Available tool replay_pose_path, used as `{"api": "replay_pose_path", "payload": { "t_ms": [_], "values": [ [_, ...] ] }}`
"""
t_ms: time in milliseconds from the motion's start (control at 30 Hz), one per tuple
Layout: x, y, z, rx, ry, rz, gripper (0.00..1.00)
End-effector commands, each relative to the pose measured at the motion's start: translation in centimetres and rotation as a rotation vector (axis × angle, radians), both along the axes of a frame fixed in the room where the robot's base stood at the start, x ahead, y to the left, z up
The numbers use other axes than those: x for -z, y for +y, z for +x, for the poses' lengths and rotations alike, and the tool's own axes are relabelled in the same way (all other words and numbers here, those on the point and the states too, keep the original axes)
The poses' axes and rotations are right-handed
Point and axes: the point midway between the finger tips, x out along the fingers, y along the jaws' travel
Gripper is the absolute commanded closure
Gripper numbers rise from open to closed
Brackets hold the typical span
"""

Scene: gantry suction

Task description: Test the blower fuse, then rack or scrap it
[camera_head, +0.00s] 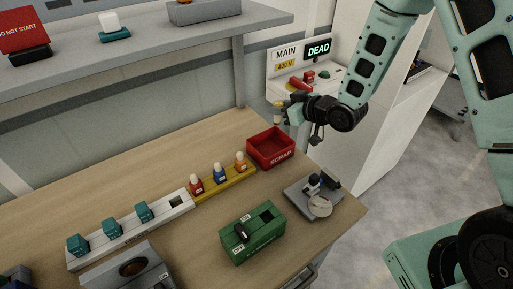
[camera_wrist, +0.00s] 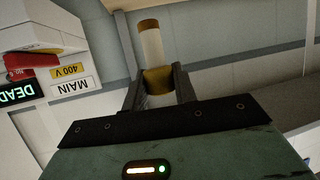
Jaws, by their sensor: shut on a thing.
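My gripper (camera_head: 284,116) is shut on a fuse (camera_wrist: 150,48), raised in the air near the main panel. In the wrist view the fuse has a pale body and brass-coloured end caps; the jaws (camera_wrist: 158,82) grip its lower cap. A red bin marked SCRAP (camera_head: 270,160) stands on the bench below the gripper and looks empty. A yellow rack (camera_head: 207,190) holds a red, a blue and an orange item with pale tops. A green box (camera_head: 240,254) with a dark opening and a black part on top stands in front; its label is too small to read.
The main panel (camera_head: 285,54) reads MAIN, 400 V and DEAD. A white rack (camera_head: 160,218) holds teal blocks and has one dark empty slot. A grey device (camera_head: 296,201) stands near the bench's right end. A grey box (camera_head: 110,277) with a round dark face is in front. A shelf (camera_head: 215,33) overhangs the back.

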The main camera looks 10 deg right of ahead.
Motion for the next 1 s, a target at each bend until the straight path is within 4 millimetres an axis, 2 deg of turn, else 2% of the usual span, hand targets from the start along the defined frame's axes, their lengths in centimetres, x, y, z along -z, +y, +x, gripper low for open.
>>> {"api": "replay_pose_path", "payload": {
  "t_ms": [167,600,933,967,1000],
  "values": [
    [1.1,-0.1,0.0,0.001,0.001,0.000,0.99],
    [5.7,0.0,0.0,0.001,0.001,0.000,0.99],
    [6.0,0.0,0.0,0.001,0.000,0.000,0.99],
    [6.0,0.0,0.0,0.001,0.000,0.000,0.70],
    [5.9,0.0,0.0,0.001,0.000,0.000,0.59]
  ]
}}
